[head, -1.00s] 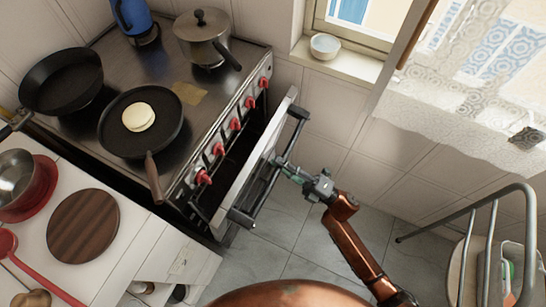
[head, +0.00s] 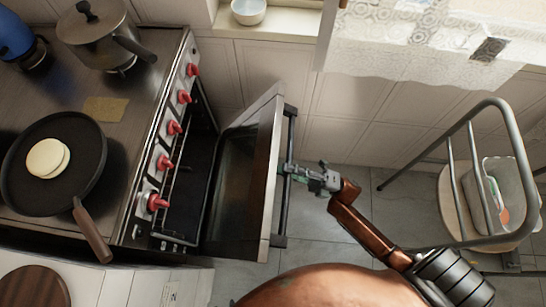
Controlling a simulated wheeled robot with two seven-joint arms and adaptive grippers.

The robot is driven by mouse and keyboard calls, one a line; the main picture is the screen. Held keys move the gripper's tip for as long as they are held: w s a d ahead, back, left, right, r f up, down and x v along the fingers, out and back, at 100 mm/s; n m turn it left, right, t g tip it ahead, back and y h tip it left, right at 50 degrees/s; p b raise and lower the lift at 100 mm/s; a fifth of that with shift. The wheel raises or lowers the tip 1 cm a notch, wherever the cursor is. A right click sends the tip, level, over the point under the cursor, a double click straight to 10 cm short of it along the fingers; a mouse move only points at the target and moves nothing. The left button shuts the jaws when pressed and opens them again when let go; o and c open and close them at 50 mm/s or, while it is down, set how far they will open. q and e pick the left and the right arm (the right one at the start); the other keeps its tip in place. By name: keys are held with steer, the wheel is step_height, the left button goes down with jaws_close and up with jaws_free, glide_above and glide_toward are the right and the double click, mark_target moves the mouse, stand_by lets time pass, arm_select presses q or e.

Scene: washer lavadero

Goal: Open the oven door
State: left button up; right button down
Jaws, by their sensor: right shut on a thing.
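The oven door (head: 268,160) is partly open, tilted outward from the stove, with a dark gap and its inner glass showing. Its dark handle bar (head: 285,215) runs along the door's outer edge. My right gripper (head: 290,170) is shut on the handle bar near its middle, with my copper-coloured arm reaching in from the lower right. The oven (head: 160,165) has a column of red knobs on its front panel. My left gripper is not in view.
A pan with pancakes (head: 85,150) and a lidded pot (head: 100,35) stand on the stove top; the pan's handle sticks out toward the front. A metal-framed chair (head: 515,150) stands at the right. Tiled floor (head: 345,250) is free between door and chair.

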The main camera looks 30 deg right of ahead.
steer(key=shift+s+d+f, duration=0.25)
steer(key=shift+d+f, duration=0.05)
steer(key=shift+f, duration=0.15)
steer(key=shift+s+d+f, duration=0.25)
steer(key=shift+d+f, duration=0.05)
steer(key=shift+f, duration=0.15)
steer(key=c, duration=1.8)
jaws_free()
steer(key=shift+c, duration=0.2)
steer(key=v, duration=1.2)
steer(key=shift+d+r, duration=0.1)
steer(key=shift+r, duration=0.05)
steer(key=shift+c, duration=0.3)
